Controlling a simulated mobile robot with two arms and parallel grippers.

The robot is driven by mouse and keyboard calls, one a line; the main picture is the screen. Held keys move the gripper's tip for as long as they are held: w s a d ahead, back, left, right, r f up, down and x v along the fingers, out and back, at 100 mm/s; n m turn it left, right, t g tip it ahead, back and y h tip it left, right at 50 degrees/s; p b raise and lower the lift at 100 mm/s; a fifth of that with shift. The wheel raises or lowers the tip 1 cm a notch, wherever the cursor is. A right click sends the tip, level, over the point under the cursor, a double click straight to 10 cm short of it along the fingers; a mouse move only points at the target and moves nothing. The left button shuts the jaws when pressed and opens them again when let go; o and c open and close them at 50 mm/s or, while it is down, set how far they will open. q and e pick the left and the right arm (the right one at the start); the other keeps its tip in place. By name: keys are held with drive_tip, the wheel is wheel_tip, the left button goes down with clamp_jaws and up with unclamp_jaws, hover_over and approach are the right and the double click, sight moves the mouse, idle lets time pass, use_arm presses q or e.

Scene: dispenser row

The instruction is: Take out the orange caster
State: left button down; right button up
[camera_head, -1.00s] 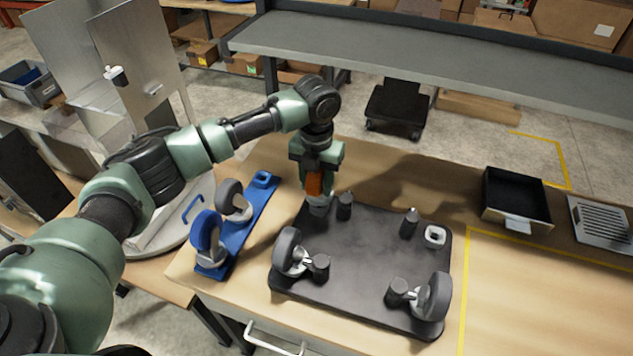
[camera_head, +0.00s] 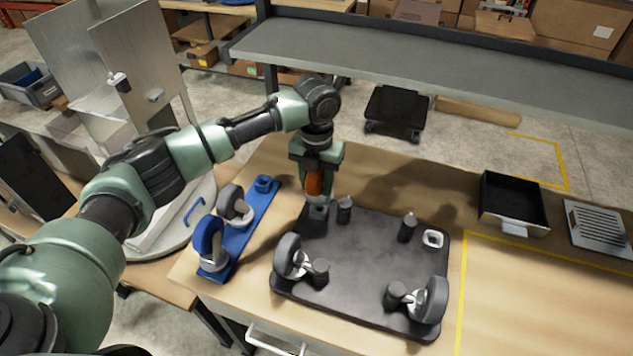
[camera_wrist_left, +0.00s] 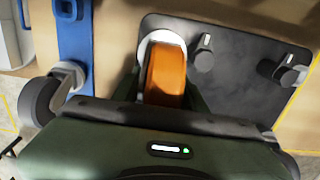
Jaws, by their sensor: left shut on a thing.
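The orange caster (camera_head: 314,183) stands at the far left corner of the black plate (camera_head: 352,262). It also shows in the left wrist view (camera_wrist_left: 166,74), with a pale ring at its base by the plate corner. My left gripper (camera_head: 317,190) points down and is shut on the orange caster, one finger on each side. Whether the caster's stem is still seated in the plate is hidden. My right gripper is not in view.
Two grey-wheeled casters (camera_head: 288,256) (camera_head: 434,300) stand on the plate's near corners, and an empty white socket (camera_head: 433,238) is at its far right. A blue rack (camera_head: 240,232) with a blue caster (camera_head: 209,243) and a grey caster (camera_head: 234,204) is left. A black tray (camera_head: 514,200) lies right.

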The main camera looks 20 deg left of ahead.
use_arm(q)
drive_tip(key=shift+r+p, duration=1)
drive_tip(key=shift+r, duration=0.3)
drive_tip(key=shift+r+p, duration=0.75)
drive_tip(key=shift+r, duration=0.3)
